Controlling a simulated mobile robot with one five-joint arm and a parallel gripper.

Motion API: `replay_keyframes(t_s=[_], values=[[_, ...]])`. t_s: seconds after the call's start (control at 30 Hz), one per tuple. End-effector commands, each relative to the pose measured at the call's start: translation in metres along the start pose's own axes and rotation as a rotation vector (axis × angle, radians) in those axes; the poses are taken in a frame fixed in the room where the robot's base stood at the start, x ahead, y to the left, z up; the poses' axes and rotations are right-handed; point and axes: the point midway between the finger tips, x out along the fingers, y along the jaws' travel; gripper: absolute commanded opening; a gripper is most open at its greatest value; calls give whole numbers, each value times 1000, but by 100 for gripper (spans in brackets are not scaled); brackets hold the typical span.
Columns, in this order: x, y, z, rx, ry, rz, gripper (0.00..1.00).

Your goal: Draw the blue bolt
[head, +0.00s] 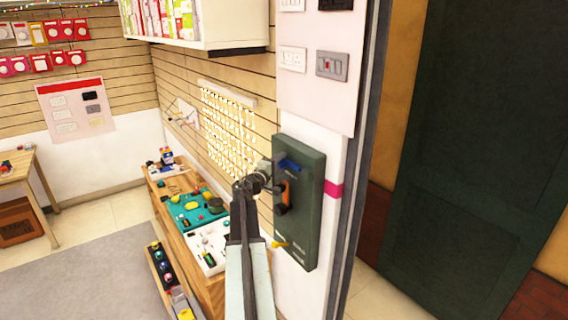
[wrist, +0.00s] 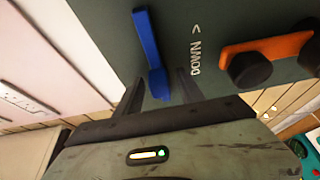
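The blue bolt (head: 290,165) sits near the top of a dark green box (head: 312,196) on the wall panel. In the wrist view the blue bolt (wrist: 148,40) is a slim bar with a wider end towards my gripper. My gripper (wrist: 161,92) is open, with one dark finger on each side of that wider end. A gap shows between the bolt and the fingers, and I cannot tell whether either touches it. In the head view my gripper (head: 264,172) is at the box's left edge, its fingertips hard to make out.
An orange handle (head: 285,196) with a dark knob (wrist: 250,69) is below the bolt, beside the printed word DOWN. A yellow lever (head: 280,245) sits lower on the box. A wooden bench (head: 160,205) with coloured boards stands to the left. The grey floor mat is clear.

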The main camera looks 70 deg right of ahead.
Motion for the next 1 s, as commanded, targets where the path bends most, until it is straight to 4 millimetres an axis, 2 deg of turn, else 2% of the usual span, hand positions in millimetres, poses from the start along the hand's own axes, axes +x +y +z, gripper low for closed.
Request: replay_keyframes(t_s=[0.17,0.27,0.5,0.63,1.0], values=[[-2,0,1,0,-1,0,45],[-12,0,2,0,-1,0,45],[-57,0,4,0,1,0,45],[-76,0,3,0,1,0,45],[-78,0,3,0,-1,0,45]])
